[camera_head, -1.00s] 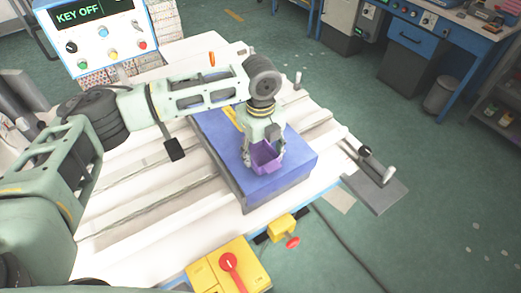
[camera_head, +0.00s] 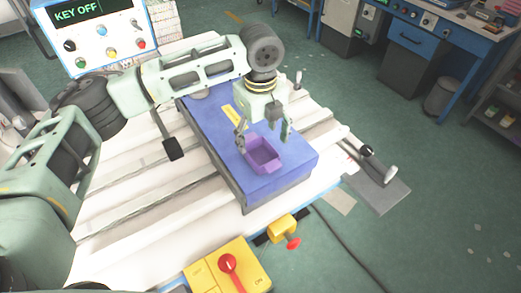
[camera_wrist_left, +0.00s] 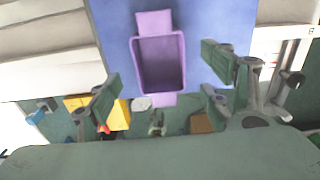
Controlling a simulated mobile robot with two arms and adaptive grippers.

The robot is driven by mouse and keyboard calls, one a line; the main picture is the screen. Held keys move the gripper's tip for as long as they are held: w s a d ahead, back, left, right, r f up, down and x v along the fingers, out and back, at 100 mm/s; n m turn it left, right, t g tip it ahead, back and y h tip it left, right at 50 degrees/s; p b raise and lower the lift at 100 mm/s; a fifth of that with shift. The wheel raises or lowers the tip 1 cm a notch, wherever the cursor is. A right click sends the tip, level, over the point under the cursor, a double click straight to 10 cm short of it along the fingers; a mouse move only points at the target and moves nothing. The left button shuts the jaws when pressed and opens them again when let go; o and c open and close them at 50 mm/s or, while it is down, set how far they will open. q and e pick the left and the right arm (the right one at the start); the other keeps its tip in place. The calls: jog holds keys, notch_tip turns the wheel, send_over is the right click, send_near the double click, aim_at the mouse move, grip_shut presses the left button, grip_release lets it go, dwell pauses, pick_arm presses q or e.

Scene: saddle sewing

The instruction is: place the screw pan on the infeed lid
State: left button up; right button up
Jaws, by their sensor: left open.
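The screw pan is a small purple open tray (camera_head: 264,155) resting on the blue infeed lid (camera_head: 285,177), near the lid's front end. My left gripper (camera_head: 264,137) is open just above and behind the pan, its fingers apart and not holding it. In the left wrist view the pan (camera_wrist_left: 160,62) lies on the blue lid (camera_wrist_left: 215,22), beyond and between the two spread fingers (camera_wrist_left: 160,90). The pan looks empty. My right gripper is not in view.
A control box reading KEY OFF (camera_head: 95,40) stands at the back left. A yellow box with a red rotary switch (camera_head: 238,277) and a yellow clamp with a red knob (camera_head: 282,229) sit at the table's front edge. A handle on a grey plate (camera_head: 380,170) is at the right.

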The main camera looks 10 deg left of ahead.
pick_arm(q)
notch_tip(320, 180, up, 6)
jog(key=b, duration=0.1)
jog(key=shift+r, duration=0.25)
dwell(0.4)
